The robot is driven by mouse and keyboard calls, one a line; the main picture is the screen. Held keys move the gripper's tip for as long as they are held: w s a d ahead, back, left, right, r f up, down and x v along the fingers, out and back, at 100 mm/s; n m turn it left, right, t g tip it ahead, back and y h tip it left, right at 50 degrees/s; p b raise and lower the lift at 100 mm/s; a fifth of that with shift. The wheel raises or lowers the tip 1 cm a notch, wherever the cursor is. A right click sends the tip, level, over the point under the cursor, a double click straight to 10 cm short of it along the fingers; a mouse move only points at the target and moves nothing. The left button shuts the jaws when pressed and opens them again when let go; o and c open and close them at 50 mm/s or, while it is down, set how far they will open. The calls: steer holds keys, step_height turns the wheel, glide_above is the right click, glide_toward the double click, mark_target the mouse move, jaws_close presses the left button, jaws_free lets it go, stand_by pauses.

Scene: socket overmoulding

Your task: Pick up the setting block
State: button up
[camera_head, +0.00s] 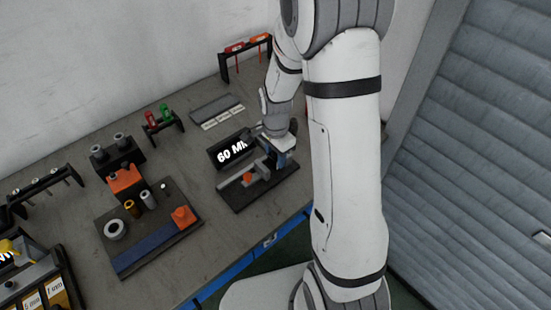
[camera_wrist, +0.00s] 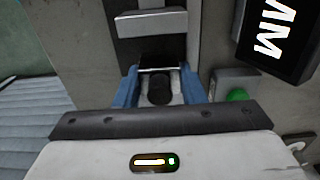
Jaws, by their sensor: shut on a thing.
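My gripper (camera_head: 280,158) is at the right end of a dark fixture plate (camera_head: 238,206) on the bench. In the wrist view, its two blue fingers (camera_wrist: 159,74) are shut on a small dark and light-grey piece with a round black knob (camera_wrist: 159,91). This piece appears to be the setting block; the fingers hide its sides, and I cannot tell whether it touches the plate. A light metal bar (camera_wrist: 151,23) lies just beyond the fingers. In the head view, my wrist covers most of the held piece.
A black "60 MM" panel (camera_head: 230,152) stands beside the fixture; a green button (camera_wrist: 237,95) is near my fingers. A second plate with a blue strip (camera_head: 147,247) and parts lies left. Racks with red (camera_head: 234,47) and green (camera_head: 164,110) handled tools stand behind.

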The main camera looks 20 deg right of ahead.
jaws_close()
steer(key=shift+r, duration=0.15)
